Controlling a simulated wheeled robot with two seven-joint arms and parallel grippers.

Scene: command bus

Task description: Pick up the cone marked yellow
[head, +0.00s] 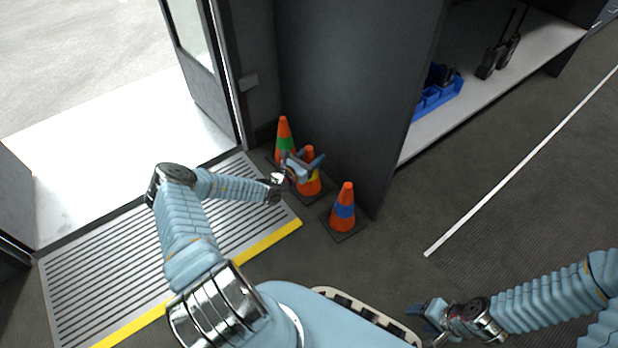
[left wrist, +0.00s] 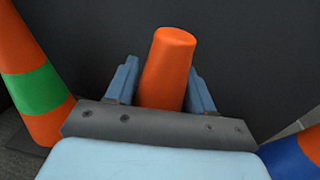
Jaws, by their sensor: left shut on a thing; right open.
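The cone marked yellow (head: 309,186) is orange with a yellow band and stands between two other cones, on a dark base on the floor. My left gripper (head: 305,163) is shut on its upper part. In the left wrist view the orange top of this cone (left wrist: 167,68) is between the two blue fingers; its yellow band is hidden there. The cone looks upright. My right gripper (head: 428,314) is open and empty at the lower right of the head view, far from the cones.
A green-banded cone (head: 284,141) stands just behind and a blue-banded cone (head: 343,210) in front to the right. A dark wall panel (head: 345,90) rises close behind the cones. A ribbed step with a yellow edge (head: 265,242) lies to the left. A shelf (head: 480,85) holds radios and a blue tray.

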